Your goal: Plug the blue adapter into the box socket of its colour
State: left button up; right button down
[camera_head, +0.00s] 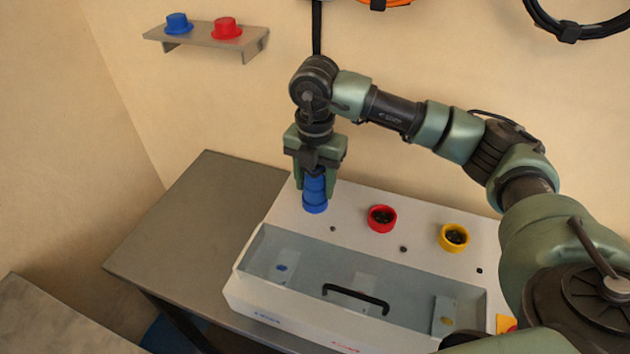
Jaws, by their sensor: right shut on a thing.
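The blue adapter (315,187) is upright between the fingers of my right gripper (316,180), which points straight down and is shut on it. The adapter's lower end is at the left end of the white box's (353,206) top, in line with the red socket (382,218) and the yellow socket (454,237). The blue socket cannot be told apart from the adapter's wide blue lower part, so I cannot tell whether the adapter is seated or just above. My left gripper is not in view.
The box stands on a grey table (190,215), with bare room to its left. The box has a recessed front with a black handle (356,297). A wall shelf (205,36) holds a blue cap (178,24) and a red cap (227,28). Cables hang on the wall.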

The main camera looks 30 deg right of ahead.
jog(key=shift+f, duration=0.35)
jog(key=c, duration=0.6)
grip_release()
notch_tip(320, 180, up, 8)
jog(key=shift+f+b, duration=0.1)
jog(key=shift+b, duration=0.95)
